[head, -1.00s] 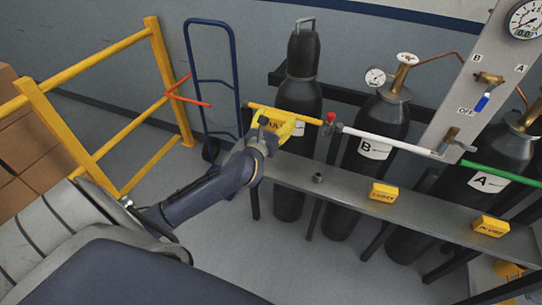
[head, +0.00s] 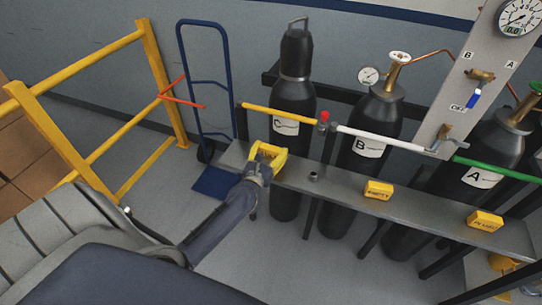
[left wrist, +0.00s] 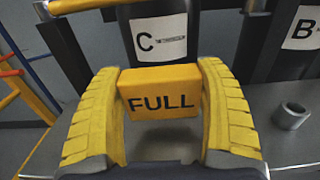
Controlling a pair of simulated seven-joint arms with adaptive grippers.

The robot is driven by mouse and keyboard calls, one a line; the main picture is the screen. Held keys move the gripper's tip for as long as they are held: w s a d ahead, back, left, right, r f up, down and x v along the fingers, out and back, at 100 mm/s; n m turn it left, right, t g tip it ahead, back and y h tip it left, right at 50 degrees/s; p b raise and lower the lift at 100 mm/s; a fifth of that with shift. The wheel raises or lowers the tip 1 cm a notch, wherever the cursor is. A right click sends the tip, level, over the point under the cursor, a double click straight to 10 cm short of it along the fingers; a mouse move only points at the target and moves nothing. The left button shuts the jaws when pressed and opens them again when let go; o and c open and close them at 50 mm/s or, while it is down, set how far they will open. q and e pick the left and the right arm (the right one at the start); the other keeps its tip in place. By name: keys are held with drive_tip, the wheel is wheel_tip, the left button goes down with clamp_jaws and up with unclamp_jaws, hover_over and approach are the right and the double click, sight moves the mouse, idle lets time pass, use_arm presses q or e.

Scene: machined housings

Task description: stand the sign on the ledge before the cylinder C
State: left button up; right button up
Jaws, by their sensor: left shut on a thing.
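My left gripper (head: 267,156) is shut on the yellow sign (head: 268,150), at the left part of the grey ledge (head: 343,196), before cylinder C (head: 293,98). In the left wrist view the sign (left wrist: 160,95) reads FULL, upright and facing me between the yellow fingers. The C label (left wrist: 158,40) shows just above and behind it. I cannot tell whether the sign's underside touches the ledge. My right gripper is not in view.
A small grey ring-shaped part (head: 314,176) lies on the ledge to the right of the sign. Two more yellow signs (head: 378,190) (head: 485,220) stand farther right. Cylinders B (head: 374,120) and A (head: 487,155) stand behind. A blue hand truck (head: 206,83) is at left.

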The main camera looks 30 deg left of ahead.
sight(269, 159)
use_arm(q)
drive_tip(key=shift+f, duration=1.45)
drive_tip(key=shift+f, duration=0.15)
drive_tip(key=o, duration=1.2)
drive_tip(key=shift+o, duration=0.2)
